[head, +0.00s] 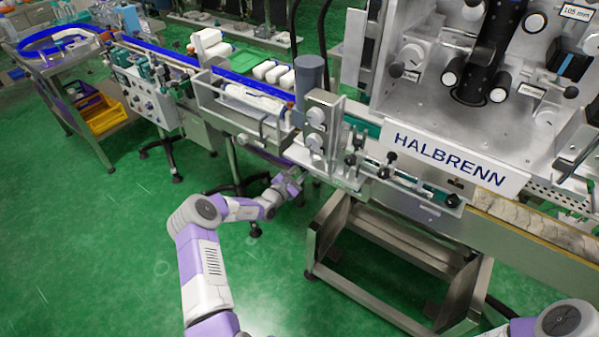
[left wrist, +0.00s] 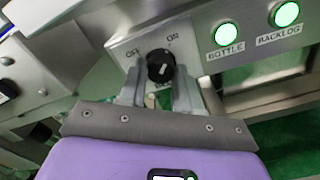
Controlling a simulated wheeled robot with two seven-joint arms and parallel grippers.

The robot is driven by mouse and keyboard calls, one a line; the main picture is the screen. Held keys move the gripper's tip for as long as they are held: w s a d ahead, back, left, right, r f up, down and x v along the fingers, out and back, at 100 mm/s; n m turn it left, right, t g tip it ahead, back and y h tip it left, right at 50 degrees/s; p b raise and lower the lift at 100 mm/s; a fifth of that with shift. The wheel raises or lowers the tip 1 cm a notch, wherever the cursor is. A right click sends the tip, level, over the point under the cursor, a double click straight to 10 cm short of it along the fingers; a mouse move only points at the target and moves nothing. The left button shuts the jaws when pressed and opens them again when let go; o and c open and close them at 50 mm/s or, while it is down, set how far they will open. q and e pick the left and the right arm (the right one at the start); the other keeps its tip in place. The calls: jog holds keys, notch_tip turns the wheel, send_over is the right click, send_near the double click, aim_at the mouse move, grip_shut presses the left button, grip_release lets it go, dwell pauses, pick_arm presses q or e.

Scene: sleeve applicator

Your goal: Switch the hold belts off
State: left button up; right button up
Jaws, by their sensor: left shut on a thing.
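In the left wrist view a black rotary knob (left wrist: 160,66) sits on a grey metal plate (left wrist: 125,48) with the words OFF at its upper left and ON at its upper right. The knob has a small white mark; I cannot tell surely which word it points at. My left gripper (left wrist: 158,85) has its two grey fingers on either side of the knob and is shut on it. In the head view my left gripper (head: 290,186) is at the front of the line, below the conveyor; the knob cannot be made out there. My right gripper is out of view.
Right of the knob, two green lamps labelled BOTTLE (left wrist: 226,34) and BACKLOG (left wrist: 286,14) are lit. The HALBRENN machine (head: 455,165) stands on the right, over a steel stand (head: 325,240). Green floor in front is clear.

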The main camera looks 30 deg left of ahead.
pick_arm(q)
jog(key=shift+n, duration=0.3)
jog(key=n+p, duration=0.2)
jog(key=n, duration=0.1)
jog(key=n+p, duration=0.2)
jog(key=n, duration=0.3)
jog(key=shift+d, duration=0.1)
jog(key=n, duration=0.4)
jog(key=shift+n+p, duration=0.3)
jog(key=shift+p, duration=0.1)
jog(key=n, duration=0.4)
jog(key=shift+n, duration=0.3)
jog(key=shift+d, duration=0.1)
jog(key=o, duration=1)
jog(key=shift+o, duration=0.2)
